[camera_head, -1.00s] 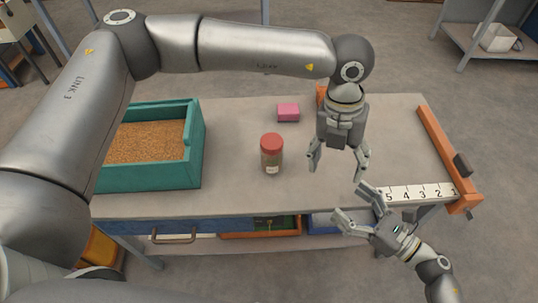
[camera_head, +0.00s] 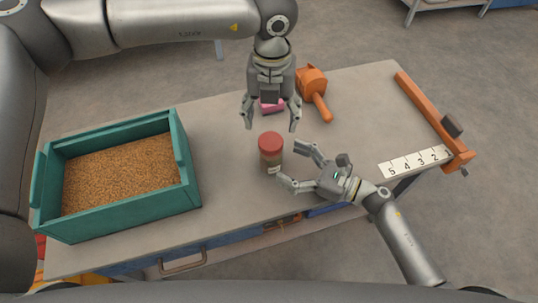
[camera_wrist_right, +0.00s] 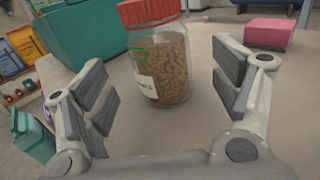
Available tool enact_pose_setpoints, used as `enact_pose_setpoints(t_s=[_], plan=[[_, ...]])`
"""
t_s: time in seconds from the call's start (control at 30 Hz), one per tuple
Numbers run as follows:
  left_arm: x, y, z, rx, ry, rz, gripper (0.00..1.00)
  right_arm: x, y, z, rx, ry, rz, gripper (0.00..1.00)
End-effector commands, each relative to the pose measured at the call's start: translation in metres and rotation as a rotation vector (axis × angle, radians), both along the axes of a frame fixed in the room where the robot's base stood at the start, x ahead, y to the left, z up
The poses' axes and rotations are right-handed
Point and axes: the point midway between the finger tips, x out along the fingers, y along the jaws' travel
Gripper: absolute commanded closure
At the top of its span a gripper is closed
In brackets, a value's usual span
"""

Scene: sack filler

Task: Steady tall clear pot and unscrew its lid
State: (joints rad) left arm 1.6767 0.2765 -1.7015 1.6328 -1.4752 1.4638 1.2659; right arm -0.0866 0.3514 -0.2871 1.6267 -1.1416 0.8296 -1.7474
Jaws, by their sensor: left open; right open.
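The tall clear pot (camera_head: 270,158) stands upright on the table, filled with brown grains, with a white label low on its side. Its red lid (camera_head: 270,142) is on top. In the right wrist view the pot (camera_wrist_right: 160,62) stands beyond and between the open fingers, its red lid (camera_wrist_right: 150,12) cut by the top edge. My right gripper (camera_head: 291,165) is open, just right of the pot, its fingers pointing at it, apparently not touching. My left gripper (camera_head: 271,124) is open and points down above and behind the lid, apart from it.
A teal bin (camera_head: 175,210) of grain stands at the left of the table. A pink block (camera_head: 272,106) lies behind the pot, partly hidden by my left gripper. An orange tool (camera_head: 313,84) lies at the back. A numbered strip (camera_head: 412,162) and orange bar (camera_head: 428,112) edge the right.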

Motion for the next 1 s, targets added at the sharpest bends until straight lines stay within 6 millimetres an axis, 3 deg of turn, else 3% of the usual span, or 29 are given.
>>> enact_pose_setpoints(t_s=[0.3,0.73,1.0], plan=[[0.0,0.0,0.0,0.0,0.0,0.0,0.3,0.022,0.045,0.001,0.002,0.0,-0.001,0.17],[0.0,0.0,0.0,0.0,0.0,0.0,0.3,0.027,0.054,0.0,0.0,0.0,0.0,0.17],[0.0,0.0,0.0,0.0,0.0,0.0,0.3,0.027,0.054,0.0,0.0,0.0,0.0,0.49]])
